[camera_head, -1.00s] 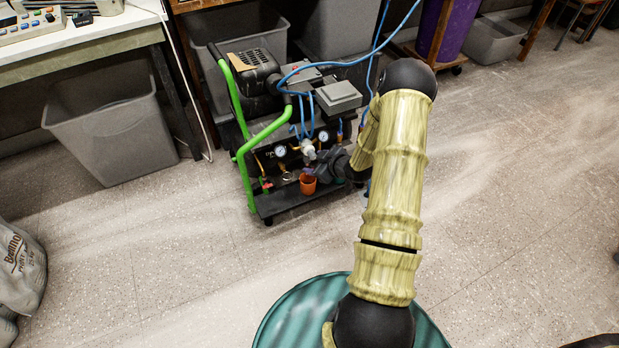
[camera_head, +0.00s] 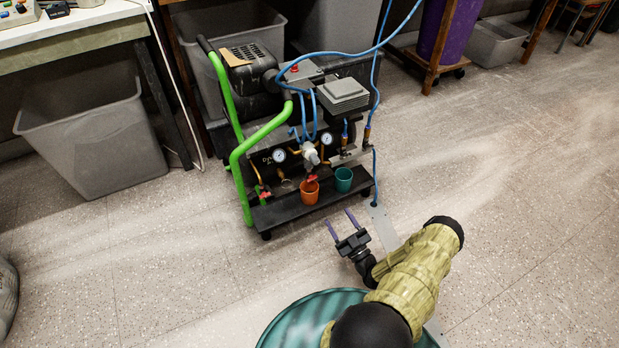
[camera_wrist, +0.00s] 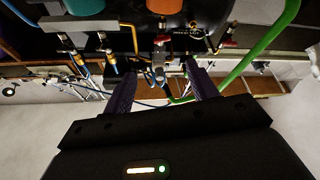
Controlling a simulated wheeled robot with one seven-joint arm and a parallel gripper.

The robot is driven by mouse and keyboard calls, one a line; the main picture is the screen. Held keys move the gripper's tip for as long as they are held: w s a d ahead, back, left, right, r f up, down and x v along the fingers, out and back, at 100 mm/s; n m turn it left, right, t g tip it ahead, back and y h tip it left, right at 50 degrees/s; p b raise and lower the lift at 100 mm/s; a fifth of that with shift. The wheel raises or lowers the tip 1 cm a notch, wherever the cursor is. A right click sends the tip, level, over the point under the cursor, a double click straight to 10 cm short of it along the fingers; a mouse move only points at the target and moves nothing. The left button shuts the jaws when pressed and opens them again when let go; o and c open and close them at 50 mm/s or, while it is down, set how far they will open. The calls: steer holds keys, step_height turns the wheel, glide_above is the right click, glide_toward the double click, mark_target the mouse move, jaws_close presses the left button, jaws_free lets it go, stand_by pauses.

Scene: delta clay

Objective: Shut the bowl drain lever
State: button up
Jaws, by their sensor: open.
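The compressor (camera_head: 262,135) carries a pale filter bowl (camera_head: 311,156) on its front. A small red lever (camera_head: 312,178) sits under the bowl, just above the orange cup (camera_head: 310,192). It also shows in the wrist view (camera_wrist: 162,40); its exact angle is too small to tell. A second red lever (camera_head: 264,193) is lower left, and also shows in the wrist view (camera_wrist: 229,43). My gripper (camera_head: 340,218) is open and empty, in front of the compressor, apart from both levers. Its purple fingers point toward the compressor front in the wrist view (camera_wrist: 155,70), which appears upside down.
A teal cup (camera_head: 344,179) stands right of the orange cup on the black shelf (camera_head: 285,212). A green handle frame (camera_head: 240,165) bounds the left side. Blue hoses (camera_head: 375,85) run at the right. Open floor (camera_head: 180,260) lies left.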

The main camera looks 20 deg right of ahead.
steer(key=shift+w+a, duration=0.1)
steer(key=b, duration=0.1)
glide_toward(312, 178)
steer(key=x, duration=1)
steer(key=shift+w+f, duration=0.1)
steer(key=shift+f, duration=0.05)
steer(key=c, duration=1)
